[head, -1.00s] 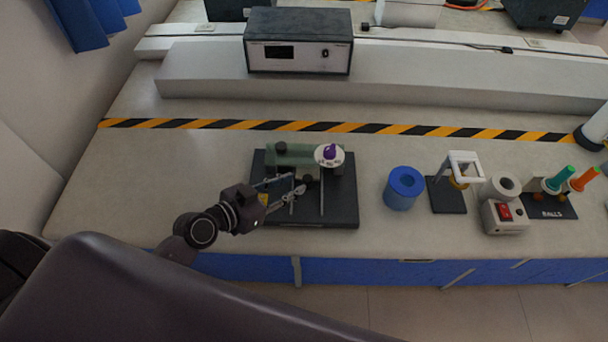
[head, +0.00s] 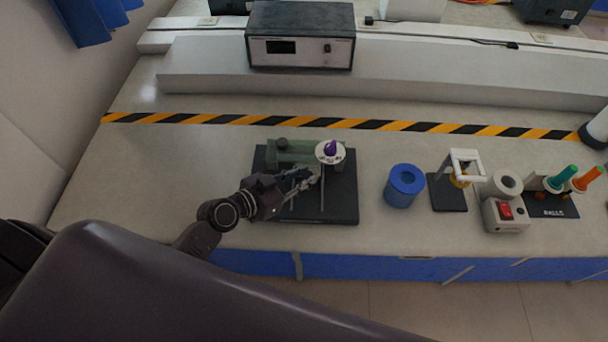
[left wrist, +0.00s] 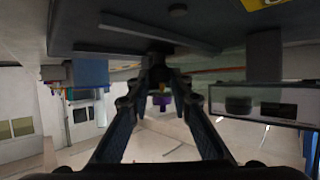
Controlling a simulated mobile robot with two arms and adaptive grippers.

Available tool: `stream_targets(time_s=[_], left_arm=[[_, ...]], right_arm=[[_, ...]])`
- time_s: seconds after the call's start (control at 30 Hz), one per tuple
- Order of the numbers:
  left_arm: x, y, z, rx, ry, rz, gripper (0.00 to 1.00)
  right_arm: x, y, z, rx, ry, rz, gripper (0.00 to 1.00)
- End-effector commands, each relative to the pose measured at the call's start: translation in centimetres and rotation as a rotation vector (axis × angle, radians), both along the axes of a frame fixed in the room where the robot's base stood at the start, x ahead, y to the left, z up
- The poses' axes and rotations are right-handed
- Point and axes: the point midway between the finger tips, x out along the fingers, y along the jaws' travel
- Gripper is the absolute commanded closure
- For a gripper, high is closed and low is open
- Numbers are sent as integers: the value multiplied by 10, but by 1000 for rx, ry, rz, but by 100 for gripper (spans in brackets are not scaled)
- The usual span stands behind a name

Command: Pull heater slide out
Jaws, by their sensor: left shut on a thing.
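The apparatus has a black base plate (head: 340,207), a green block (head: 290,152) along its back, and a white dial with a purple knob (head: 331,148) at the back right. Thin metal rails (head: 322,190) run from the block toward the front. My left gripper (head: 312,174) reaches in from the left, low over the plate, and is shut on the heater slide just in front of the block. In the left wrist view the fingers converge on a small dark part (left wrist: 158,58), which they mostly hide. The purple knob (left wrist: 160,100) shows beyond them. My right gripper is not in view.
A grey box instrument (head: 300,36) sits behind the striped tape. The bench left of the plate is clear.

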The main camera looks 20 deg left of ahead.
Motion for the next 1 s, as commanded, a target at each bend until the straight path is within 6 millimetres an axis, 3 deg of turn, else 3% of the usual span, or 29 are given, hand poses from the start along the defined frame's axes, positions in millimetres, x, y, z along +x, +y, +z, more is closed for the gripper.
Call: stream_targets(time_s=[0.23,0.6,0.93,0.97,1.0], left_arm=[[-6,-1,0,2,0,-1,100],[-68,-19,0,1,1,-1,100],[-72,-21,0,-1,1,-4,100],[-72,-21,0,-1,1,-4,80],[-72,-22,0,-2,1,-3,75]], right_arm=[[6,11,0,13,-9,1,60],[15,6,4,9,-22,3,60],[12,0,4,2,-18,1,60],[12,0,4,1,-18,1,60],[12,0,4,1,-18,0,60]])
